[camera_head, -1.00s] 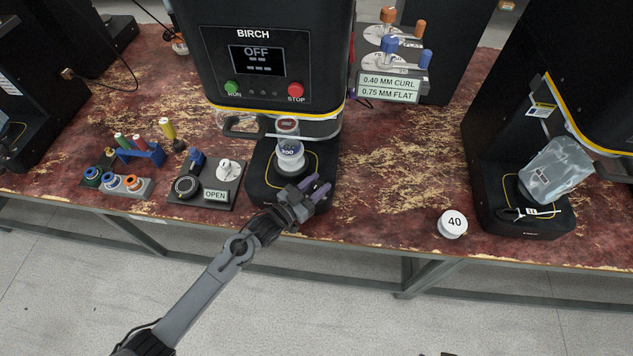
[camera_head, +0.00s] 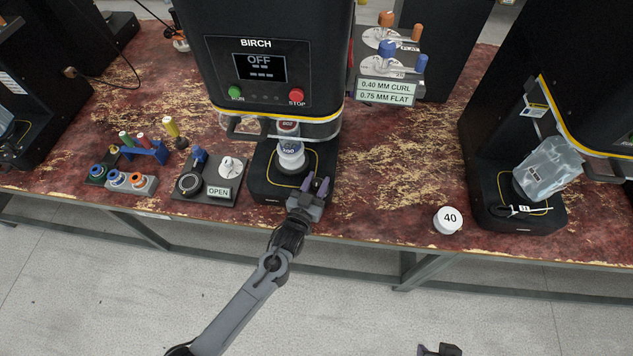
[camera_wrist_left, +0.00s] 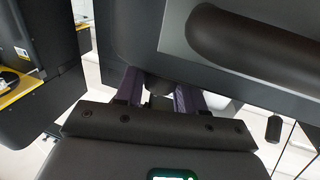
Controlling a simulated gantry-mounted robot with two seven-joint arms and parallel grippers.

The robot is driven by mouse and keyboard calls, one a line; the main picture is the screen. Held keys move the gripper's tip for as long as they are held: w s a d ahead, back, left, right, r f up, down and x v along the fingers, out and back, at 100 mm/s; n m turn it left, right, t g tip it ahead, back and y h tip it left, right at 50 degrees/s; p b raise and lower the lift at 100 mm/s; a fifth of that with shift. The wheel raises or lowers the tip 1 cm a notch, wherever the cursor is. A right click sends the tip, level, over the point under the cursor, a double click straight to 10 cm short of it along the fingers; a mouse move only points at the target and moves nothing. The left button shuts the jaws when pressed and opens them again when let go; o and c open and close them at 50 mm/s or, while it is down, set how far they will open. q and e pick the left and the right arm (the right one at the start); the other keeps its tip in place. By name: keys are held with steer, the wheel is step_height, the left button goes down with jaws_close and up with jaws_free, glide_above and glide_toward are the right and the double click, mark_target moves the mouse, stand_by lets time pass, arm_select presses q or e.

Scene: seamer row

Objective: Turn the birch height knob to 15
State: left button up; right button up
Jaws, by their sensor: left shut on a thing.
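The black BIRCH machine (camera_head: 262,62) stands at the back centre, its screen reading OFF. Its black base (camera_head: 262,186) carries a white can with a red-topped piece above it. My left gripper (camera_head: 316,184), with purple fingers, is at the front right of this base. In the left wrist view its fingers are shut on a small dark round knob (camera_wrist_left: 158,86), the birch height knob, beside a black body. The knob's scale and setting cannot be read; in the head view the gripper hides it. A dark part at the bottom edge appears to be my right gripper (camera_head: 440,350); its jaws are unclear.
Left of the base are a dark plate with an OPEN label (camera_head: 218,191) and a rack of coloured tools (camera_head: 140,152). A white disc marked 40 (camera_head: 448,220) lies right. Another machine (camera_head: 518,200) holds a tilted clear container.

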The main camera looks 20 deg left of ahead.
arm_select(q)
steer(key=o, duration=0.9)
steer(key=shift+o, duration=0.2)
steer(key=shift+s, duration=0.6)
steer(key=s+p, duration=0.1)
steer(key=s, duration=0.8)
steer(key=shift+s+p, duration=0.3)
steer(key=shift+a, duration=0.1)
